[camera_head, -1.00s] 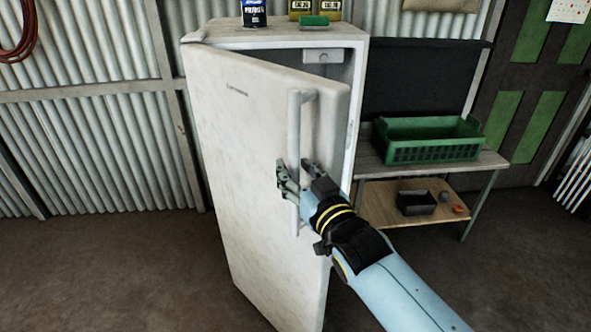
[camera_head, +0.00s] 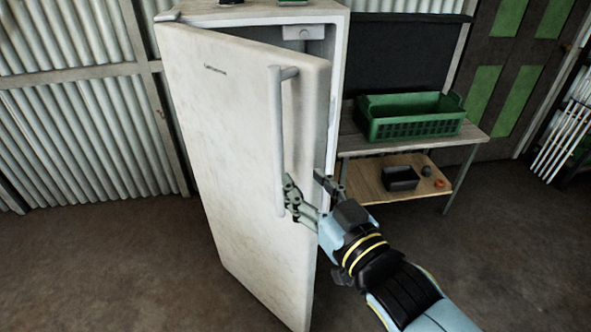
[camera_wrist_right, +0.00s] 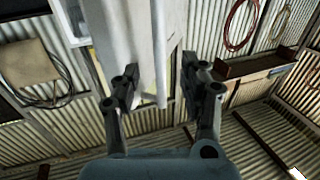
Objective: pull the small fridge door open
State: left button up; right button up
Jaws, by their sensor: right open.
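The small white fridge (camera_head: 338,85) stands in the middle of the head view. Its door (camera_head: 225,130) is hinged at the left and stands ajar, with a gap along its right side. A long vertical handle (camera_head: 277,140) is on the door face near the free edge. My right gripper (camera_head: 306,183) is open near the handle's lower end, one finger before the door face and the other farther right, near the door's free edge. In the right wrist view the open fingers (camera_wrist_right: 160,70) stand either side of a pale bar or edge; contact cannot be told. My left gripper is not in view.
Right of the fridge is a table (camera_head: 350,143) with a green crate (camera_head: 415,128). A small black bin (camera_head: 400,179) sits on its lower shelf (camera_head: 370,180). A corrugated wall (camera_head: 70,130) is behind. The floor (camera_head: 110,270) left of the fridge is clear.

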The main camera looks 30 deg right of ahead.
jog(key=shift+s, duration=0.25)
jog(key=shift+c, duration=0.3)
